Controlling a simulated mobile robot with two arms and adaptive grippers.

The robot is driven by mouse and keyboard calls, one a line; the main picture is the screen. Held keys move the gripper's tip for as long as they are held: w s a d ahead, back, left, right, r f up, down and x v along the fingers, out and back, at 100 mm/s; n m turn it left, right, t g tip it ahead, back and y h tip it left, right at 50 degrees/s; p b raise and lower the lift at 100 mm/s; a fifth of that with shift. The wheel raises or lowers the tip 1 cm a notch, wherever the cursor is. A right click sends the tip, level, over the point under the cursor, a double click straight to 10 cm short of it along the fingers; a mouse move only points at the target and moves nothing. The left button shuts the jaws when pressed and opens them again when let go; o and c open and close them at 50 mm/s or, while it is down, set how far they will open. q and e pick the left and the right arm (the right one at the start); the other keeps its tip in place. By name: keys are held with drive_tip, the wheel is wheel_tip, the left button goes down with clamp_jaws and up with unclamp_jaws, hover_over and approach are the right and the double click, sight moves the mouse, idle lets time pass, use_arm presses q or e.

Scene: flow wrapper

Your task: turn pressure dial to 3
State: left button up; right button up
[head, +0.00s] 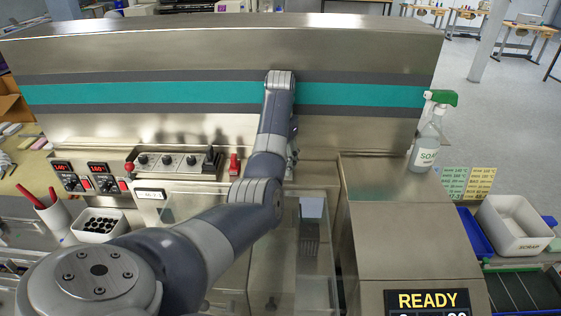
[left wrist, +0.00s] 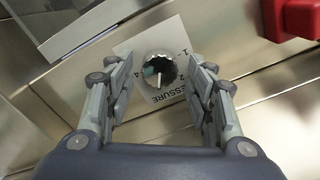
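The pressure dial (left wrist: 160,71) is a small round silver knob on a white plate (left wrist: 133,46) marked PRESSURE, with small numerals around it. A white pointer line on the knob points toward the bottom of the left wrist view; I cannot tell for sure which numeral it meets. My left gripper (left wrist: 160,78) is open, its fingers on either side of the knob with a visible gap on both sides. In the head view my left gripper (head: 292,157) is at the machine's front panel, mostly behind my arm, and the dial is hidden there. My right gripper is not in view.
A red switch (head: 233,163) sits left of the gripper; a red part (left wrist: 295,17) shows in the left wrist view. Black knobs (head: 167,160) line the panel. A soap spray bottle (head: 428,140) stands on the steel housing (head: 398,222) at the right.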

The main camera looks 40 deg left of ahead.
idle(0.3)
use_arm(q)
wheel_tip(320, 180, up, 12)
idle(0.7)
drive_tip(key=shift+f, duration=0.1)
drive_tip(key=shift+s+d+f, duration=0.1)
idle(0.4)
